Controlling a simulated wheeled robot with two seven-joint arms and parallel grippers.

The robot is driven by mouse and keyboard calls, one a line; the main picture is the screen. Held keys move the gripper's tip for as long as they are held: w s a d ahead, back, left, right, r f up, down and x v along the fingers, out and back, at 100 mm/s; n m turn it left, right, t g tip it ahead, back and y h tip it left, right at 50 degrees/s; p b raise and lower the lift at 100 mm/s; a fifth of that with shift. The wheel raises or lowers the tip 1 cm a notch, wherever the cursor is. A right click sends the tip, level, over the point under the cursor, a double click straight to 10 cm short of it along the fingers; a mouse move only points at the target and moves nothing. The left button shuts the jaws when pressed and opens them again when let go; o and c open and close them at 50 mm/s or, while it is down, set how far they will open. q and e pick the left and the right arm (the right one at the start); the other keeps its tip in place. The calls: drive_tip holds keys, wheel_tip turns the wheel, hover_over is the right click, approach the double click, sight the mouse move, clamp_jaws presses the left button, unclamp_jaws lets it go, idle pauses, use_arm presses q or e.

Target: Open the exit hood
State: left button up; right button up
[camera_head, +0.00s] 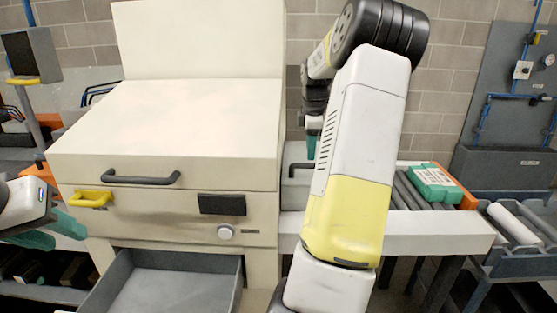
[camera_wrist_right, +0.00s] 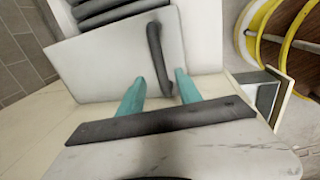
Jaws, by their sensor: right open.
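The exit hood is a pale panel (camera_wrist_right: 105,58) with a dark bar handle (camera_wrist_right: 158,58), seen in the right wrist view. In the head view the handle (camera_head: 301,168) shows beside the beige machine, partly covered by my right arm. My right gripper (camera_wrist_right: 160,90) is open, its teal fingers on either side of the handle's near end. I cannot tell whether they touch it. In the head view my right gripper (camera_head: 312,143) is mostly hidden behind my arm. My left gripper (camera_head: 48,230) is open and empty at the left edge, away from the hood.
The beige machine (camera_head: 165,130) has a dark lid handle, a yellow handle (camera_head: 92,199) and an open drawer (camera_head: 165,285) below. A roller conveyor (camera_head: 402,190) at right carries a green box (camera_head: 434,185). A yellow ring (camera_wrist_right: 262,35) shows in the wrist view.

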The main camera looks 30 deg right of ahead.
sight(310, 164)
drive_tip(key=shift+w+d+f, duration=0.1)
drive_tip(key=shift+w+f, duration=0.05)
drive_tip(key=shift+f, duration=0.75)
drive_tip(key=shift+w+d+f, duration=0.1)
drive_tip(key=shift+w+f, duration=0.05)
drive_tip(key=shift+f, duration=0.8)
drive_tip(key=shift+w+d+f, duration=0.1)
drive_tip(key=shift+w+f, duration=0.05)
drive_tip(key=shift+f, duration=0.75)
clamp_jaws()
drive_tip(key=shift+r, duration=0.1)
